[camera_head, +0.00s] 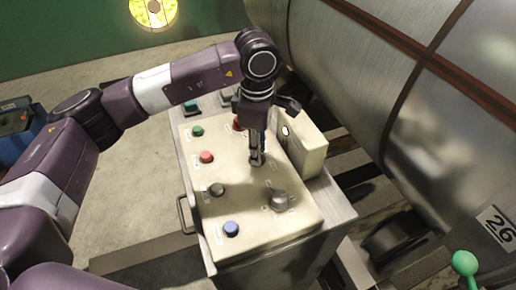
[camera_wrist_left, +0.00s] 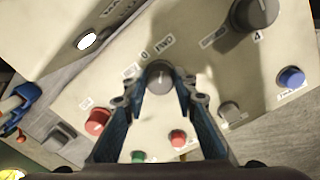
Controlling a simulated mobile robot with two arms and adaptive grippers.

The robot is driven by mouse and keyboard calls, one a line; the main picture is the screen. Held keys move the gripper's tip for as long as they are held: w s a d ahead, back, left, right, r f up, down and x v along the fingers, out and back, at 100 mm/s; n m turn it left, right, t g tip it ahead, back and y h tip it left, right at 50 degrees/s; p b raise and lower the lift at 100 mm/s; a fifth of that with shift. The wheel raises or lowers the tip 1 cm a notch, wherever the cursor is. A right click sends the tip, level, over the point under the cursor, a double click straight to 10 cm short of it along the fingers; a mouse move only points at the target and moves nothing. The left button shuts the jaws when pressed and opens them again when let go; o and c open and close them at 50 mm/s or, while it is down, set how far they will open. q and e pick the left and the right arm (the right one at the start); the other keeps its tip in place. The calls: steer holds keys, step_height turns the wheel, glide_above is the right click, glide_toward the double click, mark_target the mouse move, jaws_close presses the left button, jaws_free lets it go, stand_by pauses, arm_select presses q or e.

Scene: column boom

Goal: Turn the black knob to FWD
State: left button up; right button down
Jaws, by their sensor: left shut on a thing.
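The small black knob (camera_wrist_left: 159,74) sits on the cream control panel (camera_head: 256,218), with small labels around it that I can hardly read. In the left wrist view it is between the fingertips of my left gripper (camera_wrist_left: 160,98). In the head view my left gripper (camera_head: 257,160) reaches down onto the panel from above, shut on the knob, and its fingers mostly hide it. The way the knob points is not clear. My right gripper is in neither view.
A larger grey knob (camera_head: 279,200) is close by. Green (camera_head: 197,131), red (camera_head: 207,157), grey (camera_head: 217,190) and blue (camera_head: 231,229) buttons line the panel's left side. A raised cream box (camera_head: 305,150) stands right of the gripper. A large metal cylinder (camera_head: 430,140) fills the right.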

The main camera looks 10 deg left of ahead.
arm_select(q)
steer(key=o, duration=1.2)
steer(key=shift+c, duration=0.2)
steer(key=shift+r, duration=0.15)
step_height(320, 180, up, 12)
steer(key=shift+s, duration=0.25)
